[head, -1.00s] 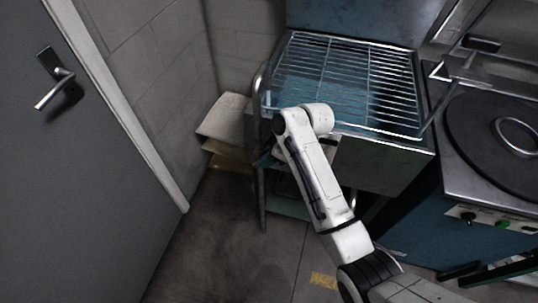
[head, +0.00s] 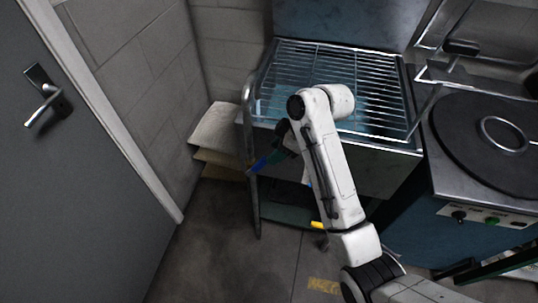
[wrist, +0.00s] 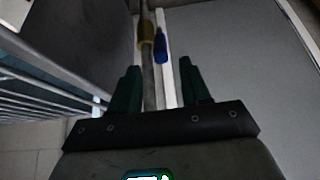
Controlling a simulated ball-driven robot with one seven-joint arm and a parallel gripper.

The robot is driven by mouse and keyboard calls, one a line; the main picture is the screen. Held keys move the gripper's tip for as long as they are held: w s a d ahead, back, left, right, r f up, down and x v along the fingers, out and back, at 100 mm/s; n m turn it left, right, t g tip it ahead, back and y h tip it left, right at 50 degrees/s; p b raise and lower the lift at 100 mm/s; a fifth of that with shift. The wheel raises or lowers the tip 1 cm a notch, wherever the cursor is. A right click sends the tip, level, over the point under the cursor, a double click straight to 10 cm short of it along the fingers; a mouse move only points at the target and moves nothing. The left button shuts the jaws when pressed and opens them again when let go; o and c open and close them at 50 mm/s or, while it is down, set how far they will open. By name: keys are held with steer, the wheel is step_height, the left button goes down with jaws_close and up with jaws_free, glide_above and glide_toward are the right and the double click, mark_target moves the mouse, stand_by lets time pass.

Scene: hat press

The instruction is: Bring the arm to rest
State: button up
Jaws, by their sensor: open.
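My white arm (head: 328,165) reaches up in front of the wire rack in the head view, bent at its upper end. My gripper (head: 276,152) is mostly hidden behind the arm there, near the rack's left leg. In the wrist view my gripper (wrist: 158,85) shows two dark green fingers spread apart. A metal post with a yellow-brown band (wrist: 147,42) and a small blue piece (wrist: 161,45) show beyond the gap. No held object is visible between the fingers.
The wire rack (head: 330,78) stands on a steel frame. A round dark press plate (head: 490,138) with a ring is at right. Cardboard sheets (head: 216,130) lean by the wall. A grey door (head: 75,190) is at left. The floor (head: 225,250) before the door is clear.

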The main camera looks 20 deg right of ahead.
steer(key=shift+s+d+r, duration=0.2)
steer(key=shift+d+r, duration=0.05)
steer(key=shift+r, duration=0.3)
steer(key=s+d+f+m+g+h, duration=0.1)
steer(key=s+d+f+m, duration=0.1)
steer(key=s, duration=0.9)
steer(key=s+d+f+m+h, duration=0.2)
steer(key=s+f+m, duration=0.3)
steer(key=s, duration=0.6)
steer(key=s+d+f+m+g+h, duration=0.1)
steer(key=s+d+f+m+h, duration=0.1)
steer(key=s, duration=0.9)
steer(key=shift+s+d+f+m+g, duration=0.35)
steer(key=shift+f+m, duration=0.55)
steer(key=shift+m, duration=0.2)
steer(key=shift+a, duration=0.1)
stand_by(3.0)
